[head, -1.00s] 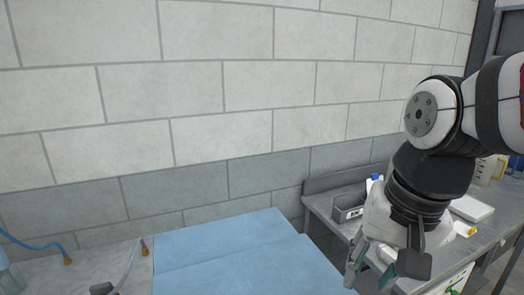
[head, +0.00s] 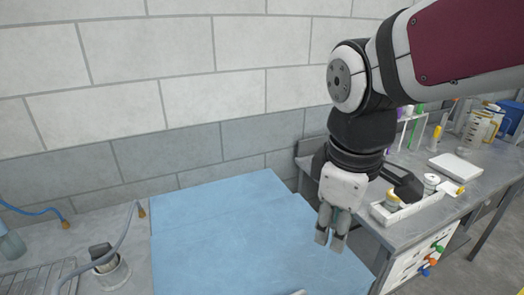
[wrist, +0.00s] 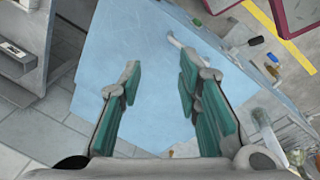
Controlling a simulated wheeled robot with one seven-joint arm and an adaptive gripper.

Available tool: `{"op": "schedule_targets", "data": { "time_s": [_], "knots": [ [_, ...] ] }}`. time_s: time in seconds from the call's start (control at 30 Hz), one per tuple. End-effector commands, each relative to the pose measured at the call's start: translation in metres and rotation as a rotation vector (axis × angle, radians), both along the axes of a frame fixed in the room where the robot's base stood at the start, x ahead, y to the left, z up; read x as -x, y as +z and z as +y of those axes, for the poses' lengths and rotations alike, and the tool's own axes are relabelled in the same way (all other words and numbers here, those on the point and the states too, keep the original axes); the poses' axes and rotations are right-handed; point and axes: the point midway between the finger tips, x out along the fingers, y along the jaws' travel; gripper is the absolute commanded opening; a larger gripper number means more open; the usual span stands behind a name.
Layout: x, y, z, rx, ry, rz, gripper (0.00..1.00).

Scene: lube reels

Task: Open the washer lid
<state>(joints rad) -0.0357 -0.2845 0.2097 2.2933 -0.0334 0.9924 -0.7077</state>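The washer lid (head: 225,235) is a large light-blue panel, lying shut and flat, in the lower middle of the head view. It also fills the middle of the wrist view (wrist: 150,50). A pale bar, seemingly its handle, shows at the bottom edge of the head view (head: 294,292) and beyond my right finger in the wrist view (wrist: 174,41). My gripper (head: 331,241) points down above the lid's right part, apparently apart from it. In the wrist view its green-padded fingers (wrist: 158,75) are spread, with nothing between them.
A metal bench (head: 425,215) with a white tray (head: 407,208), containers and bottles stands right of the lid. At left, a sink area holds a hose (head: 125,240) and a metal cup (head: 112,272). A block wall (head: 190,95) rises behind.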

Motion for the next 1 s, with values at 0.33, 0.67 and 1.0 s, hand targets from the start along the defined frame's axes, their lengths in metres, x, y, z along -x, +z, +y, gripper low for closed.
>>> {"op": "schedule_targets", "data": {
  "time_s": [0.33, 0.67, 1.0],
  "knots": [
    [-0.034, -0.067, 0.071, 0.035, 0.764, 0.296, 0.31],
    [-0.037, -0.092, 0.093, 0.007, 1.003, 0.372, 0.31],
    [-0.025, -0.145, 0.088, 0.006, 1.001, 0.375, 0.31]
  ]
}}
